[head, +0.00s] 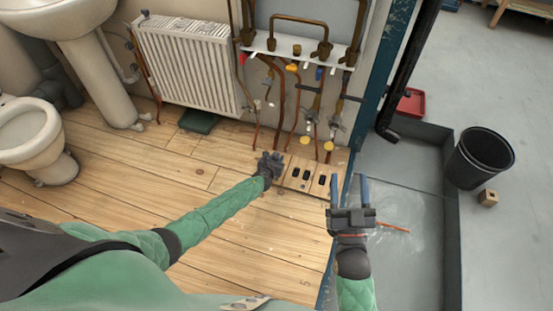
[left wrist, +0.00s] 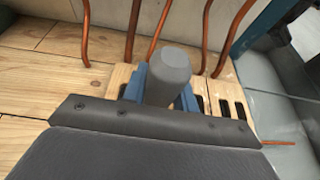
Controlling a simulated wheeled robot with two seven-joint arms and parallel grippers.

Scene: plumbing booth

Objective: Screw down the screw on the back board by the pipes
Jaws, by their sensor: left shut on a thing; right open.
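My left gripper (head: 270,162) is shut on a grey, round-ended handle, which shows between its blue fingers in the left wrist view (left wrist: 168,77). The rest of the held thing is hidden. The gripper is just above the left end of a light wooden slotted board (head: 297,187), which lies on the floor in front of the copper pipes (head: 278,100). The board also shows in the left wrist view (left wrist: 236,100). I cannot make out a screw in either view. My right gripper (head: 349,182) is open and empty, to the right of the board.
A white radiator (head: 190,60) and valves (head: 312,115) are at the wall. A blue post (head: 385,90) stands right of the pipes. A black bucket (head: 480,158) and small wooden block (head: 488,198) are at the right. The wooden floor (head: 130,180) at left is clear.

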